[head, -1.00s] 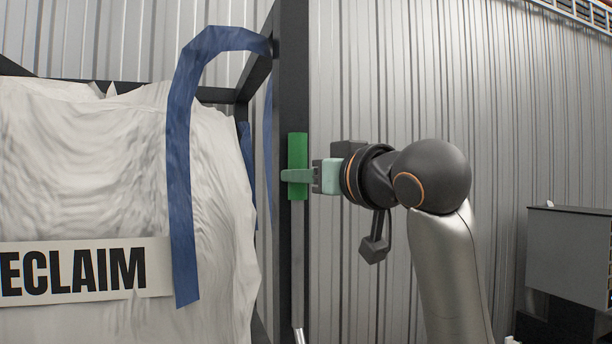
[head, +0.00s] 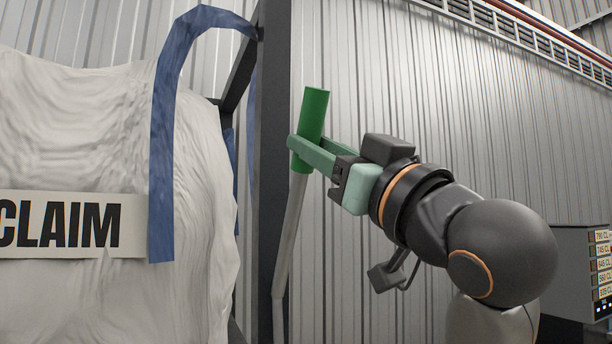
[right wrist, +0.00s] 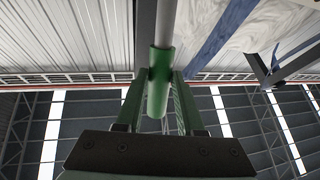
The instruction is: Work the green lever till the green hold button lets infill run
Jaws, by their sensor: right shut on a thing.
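The green lever grip (head: 314,112) sits at the top of a grey rod (head: 289,235) beside the dark frame post. The lever leans a little to the right at its top. My right gripper (head: 300,148) is shut on the green grip, with its light green fingers on either side of it. In the right wrist view the green grip (right wrist: 159,82) stands between the two fingers, and the rod runs up from it. The green hold button is not in view. My left gripper is not in view.
A dark frame post (head: 271,180) stands just left of the lever. A white bulk bag (head: 80,110) with a blue strap (head: 163,160) fills the left side. A grey cabinet (head: 575,250) with labels stands at the lower right. A corrugated wall (head: 460,110) is behind.

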